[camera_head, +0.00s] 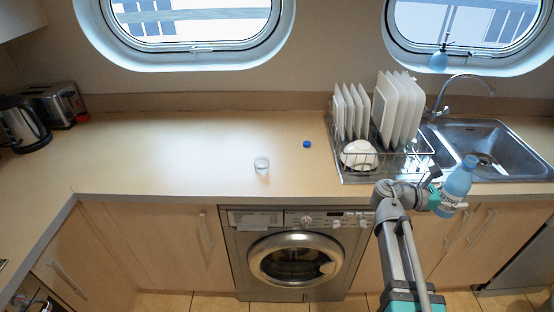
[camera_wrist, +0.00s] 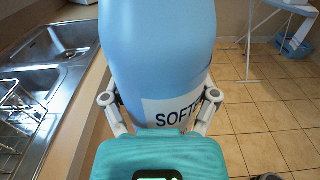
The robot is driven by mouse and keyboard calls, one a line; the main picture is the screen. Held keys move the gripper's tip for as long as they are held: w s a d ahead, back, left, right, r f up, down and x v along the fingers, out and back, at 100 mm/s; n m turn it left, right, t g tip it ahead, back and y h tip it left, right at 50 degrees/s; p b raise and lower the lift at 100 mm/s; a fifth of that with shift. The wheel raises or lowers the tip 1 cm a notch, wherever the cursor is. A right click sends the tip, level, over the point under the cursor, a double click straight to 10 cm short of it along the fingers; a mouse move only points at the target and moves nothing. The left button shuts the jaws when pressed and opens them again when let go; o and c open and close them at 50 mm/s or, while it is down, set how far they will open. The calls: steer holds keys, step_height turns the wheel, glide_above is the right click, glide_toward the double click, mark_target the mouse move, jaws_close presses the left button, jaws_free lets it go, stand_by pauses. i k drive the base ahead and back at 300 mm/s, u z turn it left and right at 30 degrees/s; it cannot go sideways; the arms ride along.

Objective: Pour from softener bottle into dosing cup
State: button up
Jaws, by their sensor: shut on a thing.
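The light blue softener bottle (camera_head: 459,180) is upright in my gripper (camera_head: 438,199), in front of the sink's edge in the head view. In the wrist view the bottle (camera_wrist: 158,55) fills the middle, its white label partly showing "SOFT", with the fingers of my gripper (camera_wrist: 160,100) closed on both sides. The bottle's neck is cut off there. The clear dosing cup (camera_head: 261,165) stands upright on the counter, well to the left of the gripper. A small blue cap (camera_head: 307,144) lies on the counter behind and to the right of the cup.
A rack of white plates and a bowl (camera_head: 385,150) stands between the cup and the sink (camera_head: 495,145). A tap (camera_head: 455,90) rises behind the sink. The counter (camera_head: 170,150) left of the cup is clear up to the kettle (camera_head: 22,125) and toaster (camera_head: 55,103).

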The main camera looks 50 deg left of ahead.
mark_target(261, 164)
steer(key=u, duration=1.45)
steer(key=i, duration=0.65)
steer(key=u, duration=0.1)
